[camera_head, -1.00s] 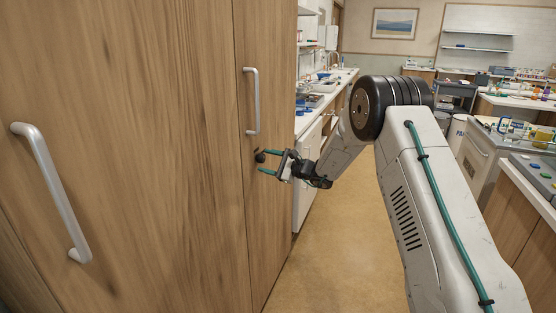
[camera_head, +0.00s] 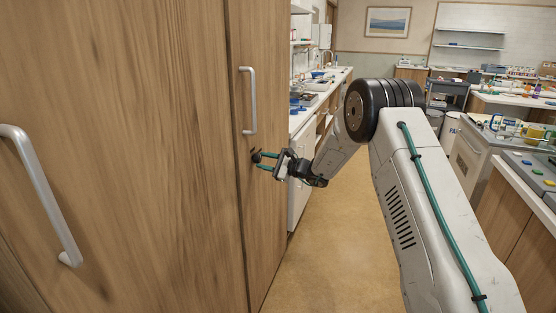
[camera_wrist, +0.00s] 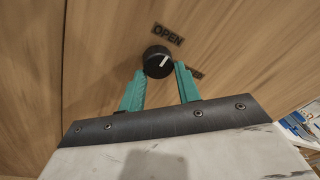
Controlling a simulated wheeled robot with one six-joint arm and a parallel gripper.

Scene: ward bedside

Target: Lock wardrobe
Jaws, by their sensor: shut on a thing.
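The wardrobe (camera_head: 150,120) fills the left of the head view, with its wooden doors closed. A round black knob (camera_wrist: 157,62) with a white pointer line sits on the right door; it also shows in the head view (camera_head: 256,156) below the handle. In the wrist view its pointer slants up and right. The word OPEN (camera_wrist: 168,34) is printed above the knob; a second label (camera_wrist: 195,74) at its lower right is partly hidden by a finger. My gripper (camera_wrist: 160,73) has its teal fingers on either side of the knob, shut on it; it also shows in the head view (camera_head: 264,160).
A silver handle (camera_head: 249,101) is above the knob, and a larger one (camera_head: 42,190) is on the left door. A counter (camera_head: 322,95) with items runs behind the wardrobe. Worktops with several objects stand at the right. The floor (camera_head: 330,250) between is clear.

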